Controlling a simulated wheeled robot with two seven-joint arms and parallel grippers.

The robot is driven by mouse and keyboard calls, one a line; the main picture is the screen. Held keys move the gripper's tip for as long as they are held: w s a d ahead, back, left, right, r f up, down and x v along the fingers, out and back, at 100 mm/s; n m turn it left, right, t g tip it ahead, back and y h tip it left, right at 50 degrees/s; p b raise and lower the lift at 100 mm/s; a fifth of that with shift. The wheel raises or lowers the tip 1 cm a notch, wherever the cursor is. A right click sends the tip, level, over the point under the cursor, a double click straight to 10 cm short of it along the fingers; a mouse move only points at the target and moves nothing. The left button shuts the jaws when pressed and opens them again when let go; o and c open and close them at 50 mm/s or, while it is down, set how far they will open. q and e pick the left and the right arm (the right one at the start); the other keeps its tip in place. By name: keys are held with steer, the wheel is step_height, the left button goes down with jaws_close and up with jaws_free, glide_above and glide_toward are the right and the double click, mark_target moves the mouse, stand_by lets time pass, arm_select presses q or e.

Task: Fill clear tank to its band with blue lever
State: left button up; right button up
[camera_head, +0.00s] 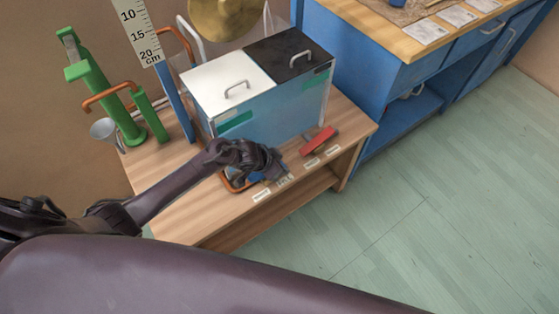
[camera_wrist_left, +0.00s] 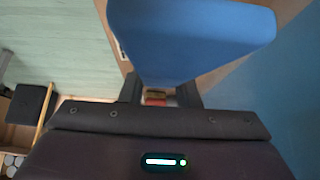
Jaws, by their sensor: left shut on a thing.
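The clear tank (camera_head: 262,118) stands on a small wooden table, with bluish contents or tint behind its front wall. Green band pieces (camera_head: 235,121) show on its front; I cannot make out the level against them. My left gripper (camera_head: 268,166) is in front of the tank, shut on the blue lever, whose blue part (camera_head: 256,178) is mostly hidden by it. In the left wrist view the blue lever (camera_wrist_left: 190,40) fills the top, between the two fingers (camera_wrist_left: 160,98). My right gripper is not in view.
White (camera_head: 222,84) and black (camera_head: 290,54) lids with handles cover the tank. A red lever (camera_head: 318,141) lies to the right. A green pump-like stand (camera_head: 108,95), a funnel (camera_head: 104,131) and a ruler (camera_head: 139,30) are at left. A blue workbench (camera_head: 375,75) stands right; floor is clear.

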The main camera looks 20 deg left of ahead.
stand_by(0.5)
arm_select(q)
steer(key=o, duration=1)
steer(key=p+v, duration=0.1)
steer(key=v, duration=0.6)
steer(key=shift+s+a+r+p, duration=0.1)
steer(key=shift+s+r+p, duration=0.05)
steer(key=shift+r+p, duration=0.25)
